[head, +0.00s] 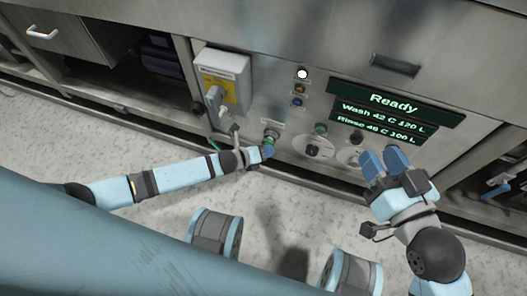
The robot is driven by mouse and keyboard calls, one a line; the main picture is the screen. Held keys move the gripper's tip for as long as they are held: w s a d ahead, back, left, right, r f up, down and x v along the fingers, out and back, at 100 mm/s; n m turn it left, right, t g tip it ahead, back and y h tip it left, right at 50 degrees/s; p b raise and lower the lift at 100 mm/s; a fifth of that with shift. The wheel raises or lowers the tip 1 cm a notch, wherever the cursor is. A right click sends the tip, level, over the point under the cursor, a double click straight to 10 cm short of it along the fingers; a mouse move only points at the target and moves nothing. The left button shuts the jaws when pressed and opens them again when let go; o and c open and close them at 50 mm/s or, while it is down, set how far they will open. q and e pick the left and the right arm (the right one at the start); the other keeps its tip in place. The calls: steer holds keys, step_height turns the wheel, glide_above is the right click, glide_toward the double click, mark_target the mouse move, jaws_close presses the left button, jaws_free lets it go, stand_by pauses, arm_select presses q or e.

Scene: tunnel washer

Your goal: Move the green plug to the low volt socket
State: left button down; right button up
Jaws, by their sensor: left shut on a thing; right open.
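My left gripper (268,151) is at the washer's front panel, shut on the green plug (270,139). The plug sits at a socket position below a small label. Whether it is seated in the socket or just touching it, I cannot tell. Another round green-topped fitting (320,128) is a little to the right. The labels are too small to read, so I cannot tell which one is the low volt socket. My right gripper (385,160) is open and empty, in front of the dials below the display.
A grey switch box (222,80) with a yellow label and lever is left of the plug. Knobs (314,150) sit below. Open shelves are at far left and right.

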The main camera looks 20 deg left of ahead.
arm_select(q)
steer(key=c, duration=0.7)
jaws_free()
steer(key=p+v, duration=0.5)
steer(key=v, duration=0.9)
steer(key=shift+p, duration=0.35)
arm_select(e)
step_height(320, 180, up, 7)
steer(key=m+t, duration=0.1)
steer(key=t, duration=0.2)
steer(key=shift+s+d+r, duration=0.15)
steer(key=shift+s+r, duration=0.05)
